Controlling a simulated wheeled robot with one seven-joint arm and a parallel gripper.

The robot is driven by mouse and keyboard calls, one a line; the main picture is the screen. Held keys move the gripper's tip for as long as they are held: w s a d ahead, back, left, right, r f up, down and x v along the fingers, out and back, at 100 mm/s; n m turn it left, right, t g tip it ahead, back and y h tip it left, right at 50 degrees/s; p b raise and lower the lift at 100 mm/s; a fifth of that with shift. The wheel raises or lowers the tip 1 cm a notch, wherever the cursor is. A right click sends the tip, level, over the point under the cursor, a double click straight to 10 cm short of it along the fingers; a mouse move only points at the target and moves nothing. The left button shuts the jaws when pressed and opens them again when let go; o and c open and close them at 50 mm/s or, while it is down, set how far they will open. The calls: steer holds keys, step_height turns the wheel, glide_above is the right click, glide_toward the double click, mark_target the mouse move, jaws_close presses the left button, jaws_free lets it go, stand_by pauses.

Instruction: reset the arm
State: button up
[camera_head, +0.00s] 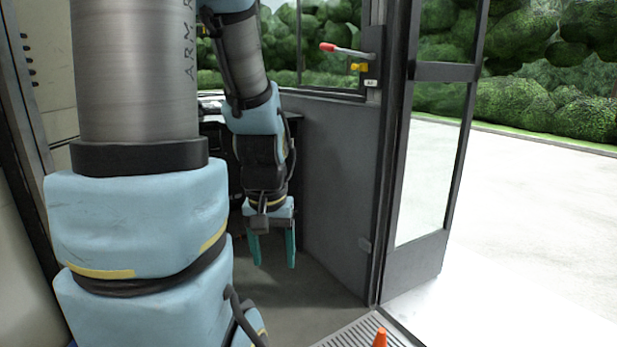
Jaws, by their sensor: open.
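My gripper (272,262) hangs at the end of my arm, pointing down, near the middle of the head view. Its two teal fingers are apart with nothing between them. It is above the dark floor, in front of a dark console and left of a grey panel. My arm's large blue and metal links fill the left of the view and hide what lies behind them.
A glass door (432,170) stands open at the right, with pale ground outside. A red-tipped lever (345,50) and a yellow knob (359,68) sit on the door post. A grey panel (335,190) is right of my gripper. An orange cone (380,338) shows at the bottom edge.

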step_height(320, 180, up, 26)
steer(key=p, duration=2.3)
steer(key=shift+f, duration=0.15)
